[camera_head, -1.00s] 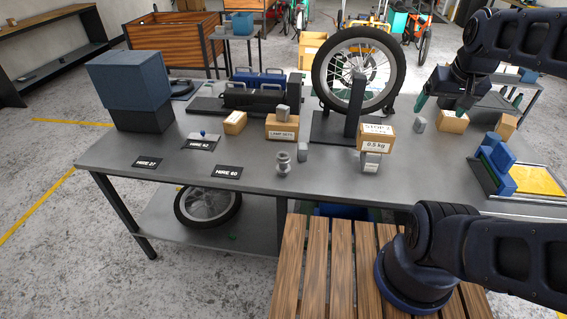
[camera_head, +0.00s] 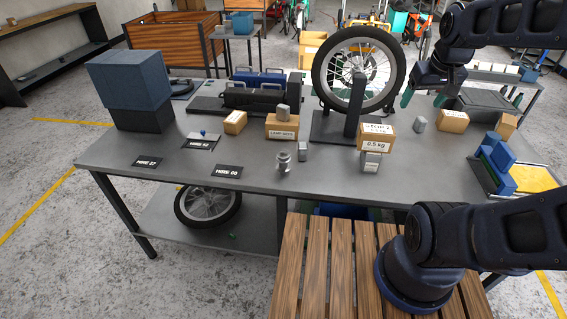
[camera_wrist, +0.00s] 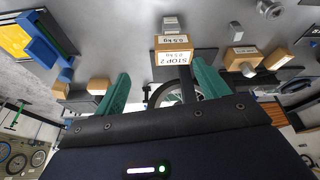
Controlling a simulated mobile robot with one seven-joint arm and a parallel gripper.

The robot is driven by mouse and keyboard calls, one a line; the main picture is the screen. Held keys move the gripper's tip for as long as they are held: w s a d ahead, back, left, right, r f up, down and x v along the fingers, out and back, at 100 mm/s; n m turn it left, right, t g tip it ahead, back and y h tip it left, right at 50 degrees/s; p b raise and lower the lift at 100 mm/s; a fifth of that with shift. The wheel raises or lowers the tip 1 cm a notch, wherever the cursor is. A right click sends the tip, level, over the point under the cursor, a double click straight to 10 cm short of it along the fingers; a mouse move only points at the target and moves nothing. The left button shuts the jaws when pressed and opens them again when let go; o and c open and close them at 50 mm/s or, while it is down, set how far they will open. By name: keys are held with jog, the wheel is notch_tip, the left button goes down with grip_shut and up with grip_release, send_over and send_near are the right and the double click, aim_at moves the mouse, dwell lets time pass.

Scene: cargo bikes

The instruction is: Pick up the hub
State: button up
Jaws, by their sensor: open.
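The hub (camera_head: 283,161) is a small silver flanged spool standing upright on the grey workbench (camera_head: 330,180), near its front edge and right of the HIRE 60 plate. In the wrist view a silver piece that looks like the hub (camera_wrist: 268,8) shows at the top edge, partly cut off. My gripper (camera_head: 423,97) is above the back right of the bench, well right of and behind the hub. Its green fingers are apart and empty; they also show in the wrist view (camera_wrist: 162,88).
A small grey block (camera_head: 302,151) stands close beside the hub. Right of it are the STOP 2 and 0.5 kg boxes (camera_head: 375,138), and behind is a LAMP SETS box (camera_head: 282,127). A wheel on a stand (camera_head: 357,72) rises between my gripper and the hub's side.

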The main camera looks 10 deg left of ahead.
jog(key=w+a+f+n+g, duration=0.1)
jog(key=w+a+f+n, duration=0.35)
jog(key=w+a, duration=0.4)
jog(key=n+g, duration=0.3)
jog(key=n, duration=0.7)
send_over(282, 154)
notch_tip(282, 154, down, 18)
jog(key=shift+r, duration=0.25)
jog(key=shift+f, duration=0.3)
notch_tip(282, 154, down, 5)
jog(key=shift+f, duration=0.1)
jog(key=f, duration=0.2)
jog(key=d+f, duration=0.1)
jog(key=f, duration=0.1)
jog(key=shift+f, duration=0.55)
